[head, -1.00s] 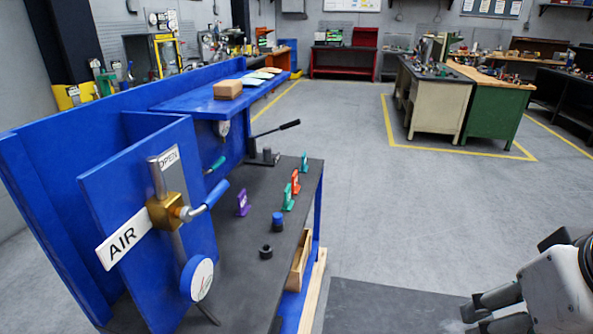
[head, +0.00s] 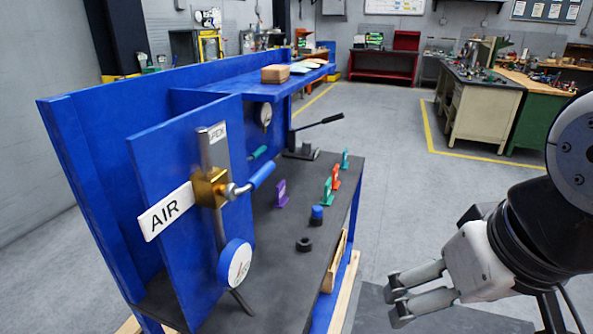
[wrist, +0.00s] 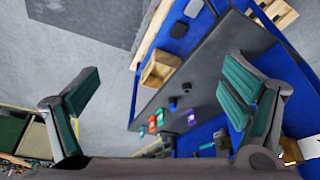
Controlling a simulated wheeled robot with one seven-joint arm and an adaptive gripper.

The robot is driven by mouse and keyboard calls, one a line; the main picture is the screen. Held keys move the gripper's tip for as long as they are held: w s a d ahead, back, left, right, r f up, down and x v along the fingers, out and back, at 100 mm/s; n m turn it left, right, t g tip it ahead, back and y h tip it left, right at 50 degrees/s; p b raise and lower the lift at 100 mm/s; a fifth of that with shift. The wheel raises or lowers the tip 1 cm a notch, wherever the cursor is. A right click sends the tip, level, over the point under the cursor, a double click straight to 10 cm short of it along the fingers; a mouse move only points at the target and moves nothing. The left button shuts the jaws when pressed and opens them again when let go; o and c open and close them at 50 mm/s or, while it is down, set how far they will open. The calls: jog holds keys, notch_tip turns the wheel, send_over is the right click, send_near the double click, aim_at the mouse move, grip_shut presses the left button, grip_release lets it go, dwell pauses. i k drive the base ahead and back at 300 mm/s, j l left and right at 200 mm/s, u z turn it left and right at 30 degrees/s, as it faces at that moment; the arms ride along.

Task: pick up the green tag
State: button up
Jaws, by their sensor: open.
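Two green tags stand upright on the dark bench top in the head view: a nearer one (head: 326,192) and a farther one (head: 345,159). An orange-red tag (head: 335,177) stands between them, and a purple tag (head: 281,195) stands to their left. In the wrist view the green tags show small, one (wrist: 160,114) beside the red tag (wrist: 153,123) and the other (wrist: 141,131) lower left. My gripper (head: 395,299) is open and empty, to the right of the bench and apart from the tags. Its spread fingers (wrist: 162,80) frame the bench in the wrist view.
A blue panel (head: 150,175) with a brass valve (head: 210,188), blue lever and AIR sign rises at the bench's left. A blue-capped part (head: 317,214) and a black ring (head: 304,244) sit near the tags.

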aim_at(327, 200)
jog(key=k+z, duration=0.35)
jog(key=k+l+z, duration=0.15)
jog(key=k+z, duration=0.2)
jog(key=i+z, duration=0.25)
jog(key=i, duration=0.3)
jog(key=i+j+z, duration=0.25)
jog(key=i, duration=0.3)
jog(key=i+j, duration=0.1)
jog(key=i, duration=1.7)
jog(key=i+u, duration=0.1)
jog(key=u, duration=0.3)
jog(key=i+u, duration=0.1)
jog(key=u, duration=0.35)
jog(key=i+u, duration=0.1)
jog(key=u, duration=0.3)
jog(key=l+u, duration=0.1)
jog(key=u, duration=0.35)
jog(key=i+l, duration=0.05)
